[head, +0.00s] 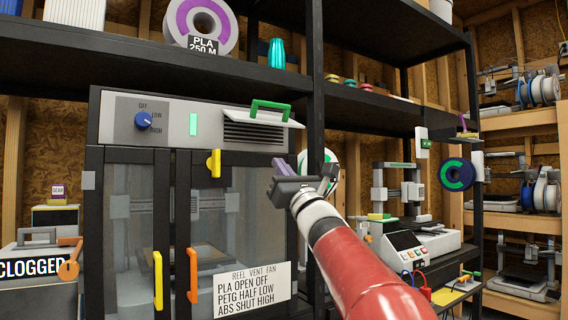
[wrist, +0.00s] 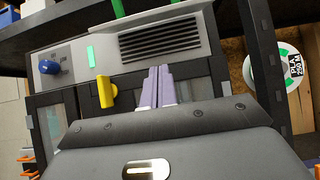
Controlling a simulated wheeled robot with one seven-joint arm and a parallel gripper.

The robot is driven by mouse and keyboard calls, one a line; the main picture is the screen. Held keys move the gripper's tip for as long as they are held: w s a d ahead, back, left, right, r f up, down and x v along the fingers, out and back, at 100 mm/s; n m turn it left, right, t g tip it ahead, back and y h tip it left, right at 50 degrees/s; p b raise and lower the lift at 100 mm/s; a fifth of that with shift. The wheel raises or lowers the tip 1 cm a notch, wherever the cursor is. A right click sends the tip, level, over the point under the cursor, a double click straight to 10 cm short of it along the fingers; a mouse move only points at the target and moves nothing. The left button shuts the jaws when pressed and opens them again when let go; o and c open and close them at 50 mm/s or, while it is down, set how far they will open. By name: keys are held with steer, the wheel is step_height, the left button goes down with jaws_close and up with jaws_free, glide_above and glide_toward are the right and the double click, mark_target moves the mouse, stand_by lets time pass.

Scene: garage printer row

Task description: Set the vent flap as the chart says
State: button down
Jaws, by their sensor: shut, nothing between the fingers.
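The vent flap (head: 262,118) is a pale plate with a green handle (head: 270,104), jutting out at the top of a dark slotted grille (head: 254,133) on the enclosure's grey top panel. The slots show below it. In the wrist view the flap (wrist: 165,14) is at the top edge, partly cut off. The chart (head: 252,290) on the door reads REEL VENT FAN, PLA OPEN OFF, PETG HALF LOW, ABS SHUT HIGH. My gripper (head: 281,163) is shut and empty, below and right of the flap, apart from it. Its lilac fingers (wrist: 158,72) point toward the panel below the grille.
A blue fan knob (head: 143,119) has OFF, LOW and HIGH marks. A yellow latch (head: 214,163) and yellow (head: 158,280) and orange (head: 193,276) handles stick out. A PLA reel (head: 200,22) is on the shelf above; another PLA-labelled reel (wrist: 262,62) is right. A dark post (head: 315,60) stands right.

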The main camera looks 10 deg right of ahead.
mark_target(277, 123)
steer(key=w+a+r+p, duration=0.1)
steer(key=w+r+p, duration=0.2)
steer(key=r+p, duration=0.2)
step_height(277, 123, up, 3)
steer(key=shift+w+f, duration=0.1)
steer(key=shift+w, duration=0.1)
steer(key=shift+b, duration=0.35)
steer(key=shift+s+d+r+b, duration=0.1)
steer(key=shift+s+r+b, duration=0.35)
steer(key=shift+r, duration=0.15)
steer(key=shift+s+d+r+b, duration=0.1)
steer(key=shift+s+r+b, duration=0.25)
steer(key=shift+r, duration=0.25)
